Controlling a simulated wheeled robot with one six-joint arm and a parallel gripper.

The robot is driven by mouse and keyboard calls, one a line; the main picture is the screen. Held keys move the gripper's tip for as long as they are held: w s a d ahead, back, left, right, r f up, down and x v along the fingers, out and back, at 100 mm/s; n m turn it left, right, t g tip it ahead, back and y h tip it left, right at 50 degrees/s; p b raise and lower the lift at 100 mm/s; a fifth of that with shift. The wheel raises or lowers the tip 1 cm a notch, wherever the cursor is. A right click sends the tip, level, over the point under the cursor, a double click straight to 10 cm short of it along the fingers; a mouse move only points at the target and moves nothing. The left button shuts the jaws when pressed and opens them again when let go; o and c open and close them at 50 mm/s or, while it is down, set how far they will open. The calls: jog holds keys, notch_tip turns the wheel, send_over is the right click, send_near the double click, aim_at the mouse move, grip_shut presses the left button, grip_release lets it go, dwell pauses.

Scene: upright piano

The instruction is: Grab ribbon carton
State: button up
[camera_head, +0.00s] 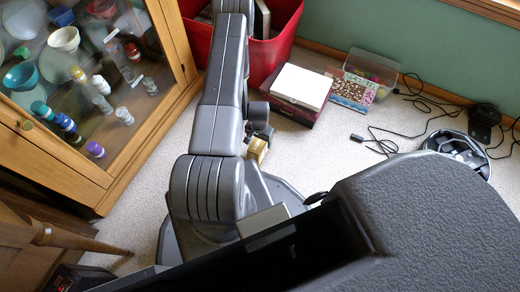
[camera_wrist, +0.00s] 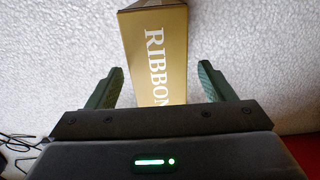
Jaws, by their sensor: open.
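The ribbon carton (camera_wrist: 156,50) is a tan-gold box with "RIBBON" in white letters, lying on the pale carpet. In the wrist view it runs from the top edge down between the two green fingers of my gripper (camera_wrist: 160,72). A gap of carpet shows on each side, so neither finger touches it. My gripper is open, and the near end of the carton is hidden behind the gripper body. In the head view a small tan part of the carton (camera_head: 257,151) shows beside my arm, which hides the rest.
A glass-fronted wooden cabinet (camera_head: 176,50) stands at the left. A red bin (camera_head: 284,45) is behind my arm. A white box (camera_head: 301,86) on a dark one, a patterned box (camera_head: 350,90) and a clear tub (camera_head: 372,68) lie beyond. Black cables (camera_head: 385,147) cross the carpet at right.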

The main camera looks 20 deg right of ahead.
notch_tip(320, 180, down, 5)
jog(key=shift+f+b, duration=0.2)
jog(key=shift+b, duration=0.95)
jog(key=shift+r, duration=0.1)
jog(key=c, duration=1.2)
